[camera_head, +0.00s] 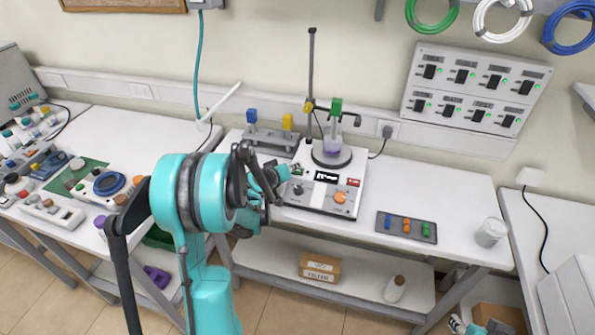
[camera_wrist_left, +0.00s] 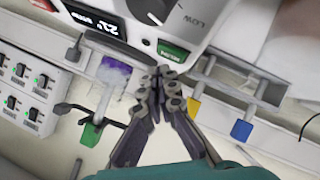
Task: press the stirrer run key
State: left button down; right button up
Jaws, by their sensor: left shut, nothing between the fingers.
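The stirrer (camera_head: 322,190) is a white box with a dark display, an orange knob and a red key on its front. In the left wrist view, its green key (camera_wrist_left: 172,51) with white lettering shows beside the display and a large knob; the lettering is too blurred to read. My left gripper (camera_head: 288,173) is shut and empty at the left side of the stirrer panel. In the left wrist view its fingertips (camera_wrist_left: 164,76) are close to the green key; I cannot tell whether they touch it. My right gripper (camera_head: 460,325) is partly in view at the bottom right edge, its jaws unclear.
A vessel with purple liquid (camera_head: 332,146) sits on the stirrer plate under a stand rod. A rack with blue and yellow parts (camera_head: 270,139) stands behind left. A dark tray (camera_head: 405,227) and a glass jar (camera_head: 490,232) lie to the right.

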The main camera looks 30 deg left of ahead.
dwell(0.8)
pick_arm(q)
jog(key=shift+w+f+b, duration=0.15)
jog(key=shift+f+b, duration=0.25)
jog(key=shift+b, duration=0.1)
jog(key=shift+w+f+b, duration=0.1)
jog(key=shift+f+b, duration=0.3)
dwell(0.4)
jog(key=shift+r, duration=0.1)
jog(key=shift+s+r+p, duration=0.3)
jog(key=shift+r+p, duration=0.2)
jog(key=shift+r, duration=0.25)
jog(key=r+p, duration=0.1)
jog(key=s+r+p, duration=0.1)
jog(key=r, duration=0.1)
jog(key=r+p, duration=0.1)
jog(key=shift+s+d+r, duration=0.25)
jog(key=shift+s+r, duration=0.05)
jog(key=shift+r, duration=0.05)
